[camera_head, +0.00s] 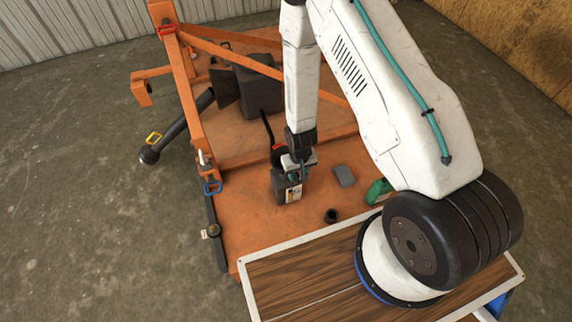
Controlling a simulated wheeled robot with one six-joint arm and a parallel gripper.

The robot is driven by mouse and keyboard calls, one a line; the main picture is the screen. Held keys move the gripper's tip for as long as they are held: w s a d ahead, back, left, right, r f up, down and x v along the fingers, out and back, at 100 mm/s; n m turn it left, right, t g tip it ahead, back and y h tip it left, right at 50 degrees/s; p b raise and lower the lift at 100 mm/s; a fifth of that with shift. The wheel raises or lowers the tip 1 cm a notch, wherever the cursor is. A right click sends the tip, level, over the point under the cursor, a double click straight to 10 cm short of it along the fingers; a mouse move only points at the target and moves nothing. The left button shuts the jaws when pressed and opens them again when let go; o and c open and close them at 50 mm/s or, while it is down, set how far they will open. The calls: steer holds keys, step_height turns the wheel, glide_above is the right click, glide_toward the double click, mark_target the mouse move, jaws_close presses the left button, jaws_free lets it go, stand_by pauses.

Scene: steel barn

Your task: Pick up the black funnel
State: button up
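A small black round piece with a dark open top (331,215), which may be the black funnel, stands on the orange deck close to the wooden board. It is too small to be sure of its shape. My gripper (297,167) points down over the deck, up and to the left of that piece and apart from it. A dark container with a pale label (286,188) is right below and beside my gripper. I cannot tell whether they touch, or whether the fingers are open or shut.
A grey block (343,176) and a green object (379,191), partly hidden by my arm, are on the deck. Orange frame bars (185,100) and a dark box (258,92) stand behind. A white-edged wooden board (300,277) is in front.

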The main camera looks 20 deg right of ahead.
mark_target(298, 181)
step_height(298, 181, down, 6)
steer(key=shift+w+d+f, duration=0.1)
steer(key=shift+w+d, duration=0.05)
steer(key=shift+c, duration=0.3)
jaws_close()
